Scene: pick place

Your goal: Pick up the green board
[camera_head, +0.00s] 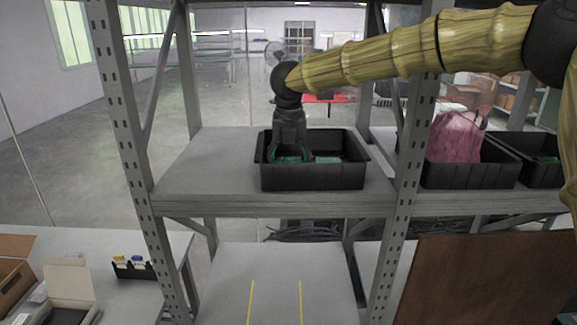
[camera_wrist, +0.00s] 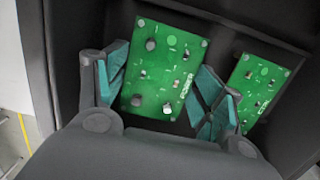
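Two green boards lie in a black bin (camera_head: 315,179) on the shelf. In the wrist view, one green board (camera_wrist: 162,70) lies between my gripper's two teal-padded fingers (camera_wrist: 160,88). A second green board (camera_wrist: 262,92) lies to the right, outside the right finger, and shows in the head view (camera_head: 327,160). My gripper (camera_head: 291,155) reaches down into the bin and is open around the first board. The left finger is close to the board's left edge and the right finger overlaps its right edge in the picture. I cannot tell whether either finger touches it.
The bin stands on a grey metal shelf (camera_head: 205,165), with bare shelf to its left. A post (camera_head: 405,130) separates it from another black bin (camera_head: 465,176) holding a pink bag (camera_head: 456,136). A table with open boxes (camera_head: 68,290) is at lower left.

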